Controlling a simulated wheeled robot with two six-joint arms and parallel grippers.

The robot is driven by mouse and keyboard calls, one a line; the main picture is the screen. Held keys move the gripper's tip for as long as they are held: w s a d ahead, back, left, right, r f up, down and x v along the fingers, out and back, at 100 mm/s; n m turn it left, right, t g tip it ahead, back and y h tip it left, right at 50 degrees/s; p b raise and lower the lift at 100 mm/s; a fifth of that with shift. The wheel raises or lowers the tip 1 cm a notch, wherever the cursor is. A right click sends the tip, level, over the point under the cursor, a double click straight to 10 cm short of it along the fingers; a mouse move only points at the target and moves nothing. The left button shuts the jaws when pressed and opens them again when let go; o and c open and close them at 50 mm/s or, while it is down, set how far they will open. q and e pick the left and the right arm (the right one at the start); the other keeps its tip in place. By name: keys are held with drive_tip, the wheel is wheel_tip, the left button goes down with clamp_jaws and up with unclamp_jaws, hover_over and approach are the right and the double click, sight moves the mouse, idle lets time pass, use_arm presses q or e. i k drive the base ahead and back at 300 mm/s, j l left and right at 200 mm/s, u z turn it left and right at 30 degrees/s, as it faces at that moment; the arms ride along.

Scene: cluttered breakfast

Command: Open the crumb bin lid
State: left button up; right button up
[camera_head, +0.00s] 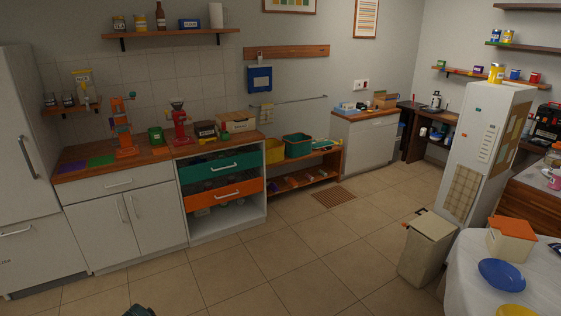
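Two lidded bins show, and I cannot tell for sure which is the crumb bin. A small cream bin with an orange lid (513,228) stands on the white-covered table at the right; its lid looks shut. A taller beige bin (427,248) stands on the floor just left of that table. Its flat lid looks shut, and a small dark and red piece sticks out near its top. No gripper can be made out in the head view. Only a dark shape (139,311) shows at the bottom edge, too cut off to identify.
A blue plate (502,274) and a yellow dish (517,311) lie on the round table (466,272). A tall white fridge-like cabinet (488,150) stands behind the floor bin. The tiled floor (300,270) in the middle is clear. Counters line the back wall.

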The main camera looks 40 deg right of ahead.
sight(513, 227)
drive_tip(key=z, duration=2.8)
drive_tip(key=u, duration=0.6)
drive_tip(key=i+j+u, duration=0.2)
drive_tip(key=j, duration=0.2)
drive_tip(key=i+j+u, duration=0.2)
drive_tip(key=j, duration=0.2)
drive_tip(key=i+j+u, duration=0.25)
drive_tip(key=i+j, duration=0.2)
drive_tip(key=i+j+u, duration=0.15)
drive_tip(key=i, duration=0.25)
drive_tip(key=i+z, duration=0.4)
drive_tip(key=i+j+z, duration=0.1)
drive_tip(key=z, duration=0.25)
drive_tip(key=i+l+z, duration=0.1)
drive_tip(key=z, duration=0.35)
drive_tip(key=i+z, duration=0.3)
drive_tip(key=z, duration=0.15)
drive_tip(key=i+z, duration=0.2)
drive_tip(key=z, duration=0.25)
drive_tip(key=i+j+z, duration=0.15)
drive_tip(key=z, duration=0.3)
